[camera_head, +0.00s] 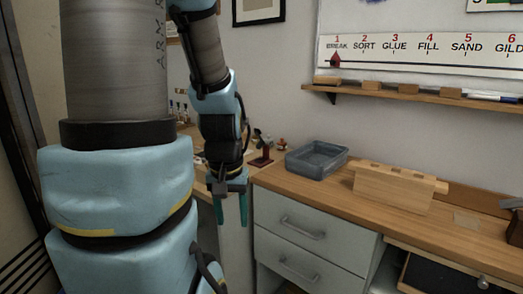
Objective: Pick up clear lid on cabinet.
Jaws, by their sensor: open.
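My gripper (230,206) hangs pointing down in front of the left end of the wooden counter. Its two green-tipped fingers are apart, with nothing seen between them. The cabinet (310,235) has pale grey drawers under a wooden top. A flat, pale square (467,220) lies on the top to the right of the wooden block. It may be the clear lid, but it is too small and faint to tell. My gripper is well to the left of it and apart from it.
A blue-grey tub (317,157) and a slotted wooden block (393,188) stand on the counter. A small dark red tool (262,150) is behind my gripper. A dark object (513,225) sits at the right edge. A wall shelf (410,93) holds small blocks.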

